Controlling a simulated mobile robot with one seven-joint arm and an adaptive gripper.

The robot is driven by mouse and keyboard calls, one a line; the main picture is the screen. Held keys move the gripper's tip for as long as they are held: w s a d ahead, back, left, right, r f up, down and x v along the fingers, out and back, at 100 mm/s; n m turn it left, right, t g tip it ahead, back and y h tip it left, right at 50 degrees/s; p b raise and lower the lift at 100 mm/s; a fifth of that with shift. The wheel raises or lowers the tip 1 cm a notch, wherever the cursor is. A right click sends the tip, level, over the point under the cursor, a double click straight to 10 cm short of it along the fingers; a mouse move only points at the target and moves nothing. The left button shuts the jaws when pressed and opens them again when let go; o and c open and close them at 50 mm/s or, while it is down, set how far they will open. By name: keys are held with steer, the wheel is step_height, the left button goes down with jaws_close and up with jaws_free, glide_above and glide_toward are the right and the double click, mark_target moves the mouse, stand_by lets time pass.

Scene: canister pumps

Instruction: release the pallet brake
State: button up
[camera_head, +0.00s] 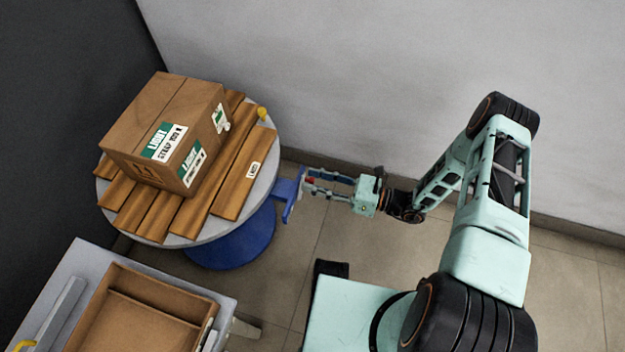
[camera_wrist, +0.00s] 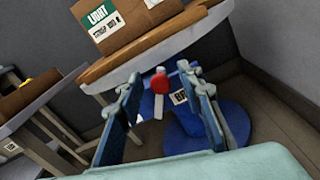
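The brake is a red knob (camera_wrist: 159,83) on a pale stem, in front of the turntable's blue pedestal (camera_wrist: 232,122). A white label with letters starting "BR" (camera_wrist: 180,97) is beside it, partly hidden by a finger. In the head view the red knob (camera_head: 311,181) shows small by the blue bracket (camera_head: 293,194). My gripper (camera_head: 312,183) is at the bracket, right of the turntable. In the wrist view my gripper (camera_wrist: 158,80) is open, with the knob seen between its fingers. I cannot tell whether the knob is fully between the fingertips or just beyond them.
A wooden pallet (camera_head: 245,172) with a cardboard box (camera_head: 150,112) lies on the round grey turntable (camera_head: 262,190). A grey table (camera_head: 88,252) with a brown tray stands at lower left. Floor is clear below my gripper.

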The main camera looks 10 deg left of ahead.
steer(key=shift+a, duration=0.45)
steer(key=shift+c, duration=0.4)
jaws_close()
